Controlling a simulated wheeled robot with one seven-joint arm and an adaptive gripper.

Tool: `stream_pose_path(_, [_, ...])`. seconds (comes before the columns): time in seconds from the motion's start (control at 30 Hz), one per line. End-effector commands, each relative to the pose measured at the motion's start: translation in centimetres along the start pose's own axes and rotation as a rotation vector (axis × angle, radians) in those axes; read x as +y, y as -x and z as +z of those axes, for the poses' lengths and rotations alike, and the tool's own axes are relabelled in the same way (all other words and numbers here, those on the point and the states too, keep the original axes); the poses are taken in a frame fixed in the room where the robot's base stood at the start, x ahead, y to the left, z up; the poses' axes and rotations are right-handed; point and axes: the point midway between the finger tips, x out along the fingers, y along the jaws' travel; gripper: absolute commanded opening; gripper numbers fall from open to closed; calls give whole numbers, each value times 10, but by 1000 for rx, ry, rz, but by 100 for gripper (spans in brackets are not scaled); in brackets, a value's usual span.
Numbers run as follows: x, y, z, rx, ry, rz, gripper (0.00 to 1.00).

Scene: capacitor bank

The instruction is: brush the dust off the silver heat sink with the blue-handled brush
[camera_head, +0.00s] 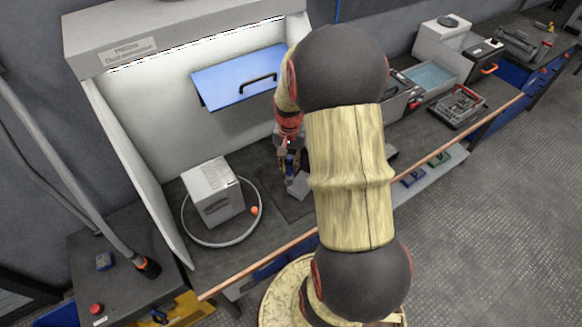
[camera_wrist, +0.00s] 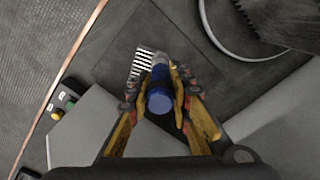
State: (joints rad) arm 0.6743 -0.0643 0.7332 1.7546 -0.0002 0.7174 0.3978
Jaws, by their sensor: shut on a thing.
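My gripper (camera_wrist: 160,82) is shut on the blue-handled brush (camera_wrist: 158,99), whose round blue handle end faces the wrist camera between the yellow fingers. In the head view my gripper (camera_head: 289,160) hangs over the bench under the hood, with a bit of blue between the fingers. The silver heat sink (camera_wrist: 141,62) shows as light and dark fins just beyond the handle on a dark mat (camera_wrist: 112,60). The brush hides part of it. The bristles are hidden, so I cannot tell whether they touch the heat sink. Dust is too small to make out.
A light grey box (camera_head: 212,190) stands inside a pale ring (camera_head: 186,222) left of my gripper, with an orange ball (camera_head: 254,211) at the ring. A blue panel with a black handle (camera_head: 235,80) is behind. The copper-coloured bench edge (camera_head: 270,256) runs in front.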

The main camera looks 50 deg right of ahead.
Motion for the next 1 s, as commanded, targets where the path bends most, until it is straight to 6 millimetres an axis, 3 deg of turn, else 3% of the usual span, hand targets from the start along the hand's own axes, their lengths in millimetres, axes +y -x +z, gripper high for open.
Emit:
stream_pose_path(0.4, [-7, 36, -6, 0, 6, 0, 0])
stream_pose_path(1.0, [-9, 36, -5, 0, 11, 0, 0])
